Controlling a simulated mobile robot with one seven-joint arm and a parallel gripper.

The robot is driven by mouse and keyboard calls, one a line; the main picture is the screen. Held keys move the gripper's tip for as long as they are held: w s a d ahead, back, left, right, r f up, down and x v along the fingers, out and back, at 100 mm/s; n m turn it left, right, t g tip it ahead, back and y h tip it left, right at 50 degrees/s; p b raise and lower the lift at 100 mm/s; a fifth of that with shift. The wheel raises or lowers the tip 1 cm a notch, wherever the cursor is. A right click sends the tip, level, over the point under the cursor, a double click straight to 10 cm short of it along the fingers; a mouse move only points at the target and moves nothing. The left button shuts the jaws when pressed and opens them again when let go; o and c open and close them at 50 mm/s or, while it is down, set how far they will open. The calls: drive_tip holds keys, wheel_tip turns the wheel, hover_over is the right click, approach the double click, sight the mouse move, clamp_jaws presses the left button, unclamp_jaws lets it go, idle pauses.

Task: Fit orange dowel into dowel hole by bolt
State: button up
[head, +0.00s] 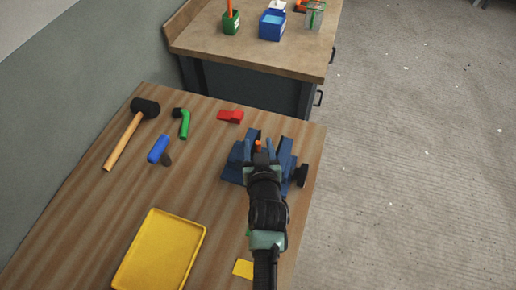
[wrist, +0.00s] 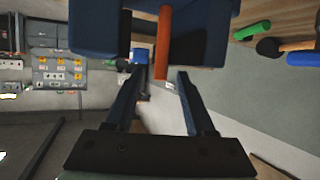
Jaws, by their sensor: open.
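The orange dowel (wrist: 163,40) stands out from the dark-blue fixture (wrist: 95,35) in the wrist view. In the head view only a small orange tip (head: 258,143) shows beside my gripper at the fixture (head: 232,171). My gripper (wrist: 160,78) is open, with one finger on either side of the line of the dowel. The dowel's near end lies around the fingertips, and I see no finger closed on it. My arm hides much of the fixture in the head view. I cannot make out the dowel hole or the bolt.
A red piece (head: 230,117), green tool (head: 183,123), blue-handled tool (head: 159,149) and mallet (head: 125,138) lie to the left. A yellow tray (head: 118,283) and yellow note (head: 243,268) lie nearer. A second bench (head: 215,57) stands behind. Wood between tray and fixture is clear.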

clamp_jaws()
idle(0.6)
